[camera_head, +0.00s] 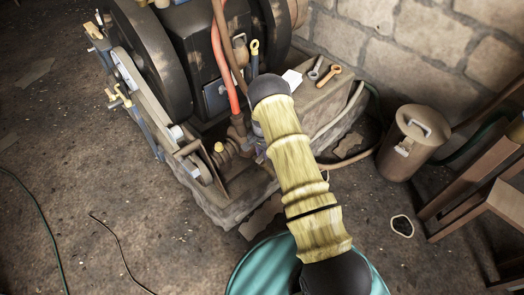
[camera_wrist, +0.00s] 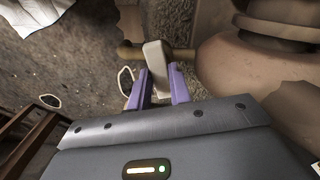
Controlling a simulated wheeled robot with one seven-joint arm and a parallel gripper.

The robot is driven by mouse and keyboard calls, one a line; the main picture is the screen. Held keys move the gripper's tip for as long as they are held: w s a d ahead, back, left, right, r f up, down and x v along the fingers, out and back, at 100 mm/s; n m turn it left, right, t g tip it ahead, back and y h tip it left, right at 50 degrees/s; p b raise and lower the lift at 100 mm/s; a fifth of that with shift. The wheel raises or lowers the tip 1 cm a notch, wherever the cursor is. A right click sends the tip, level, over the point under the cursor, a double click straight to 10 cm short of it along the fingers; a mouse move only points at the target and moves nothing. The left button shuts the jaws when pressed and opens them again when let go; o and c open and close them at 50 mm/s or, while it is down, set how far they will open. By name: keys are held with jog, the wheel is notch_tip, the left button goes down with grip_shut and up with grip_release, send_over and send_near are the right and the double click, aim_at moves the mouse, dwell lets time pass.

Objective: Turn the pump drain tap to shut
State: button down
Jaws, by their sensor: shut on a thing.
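The pale grey lever of the drain tap (camera_wrist: 157,58) stands between the purple fingers of my gripper (camera_wrist: 160,82) in the wrist view. My gripper is shut on this lever near its lower part, and the lever's upper end shows above the fingers. A brass-coloured pipe (camera_wrist: 130,52) runs crosswise behind the lever. The rounded brownish pump body (camera_wrist: 238,75) fills the right of the wrist view. In the head view my yellowish arm reaches to the pump beside the engine and hides most of the tap. Only a bit of purple finger shows there.
The engine with its black flywheel (camera_head: 150,60) stands on a stone plinth (camera_head: 225,210). Two spanners (camera_head: 328,76) lie on the plinth by the wall. A lidded brown can (camera_head: 411,143) and a wooden stool (camera_head: 495,190) stand at right. The floor at left is mostly clear.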

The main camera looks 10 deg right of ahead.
jog(key=shift+m+p, duration=0.35)
jog(key=shift+m, duration=0.95)
jog(key=c, duration=1.3)
grip_release()
jog(key=shift+d, duration=0.1)
jog(key=shift+r, duration=0.55)
notch_tip(320, 180, up, 16)
jog(key=p, duration=0.5)
jog(key=shift+s+r, duration=0.1)
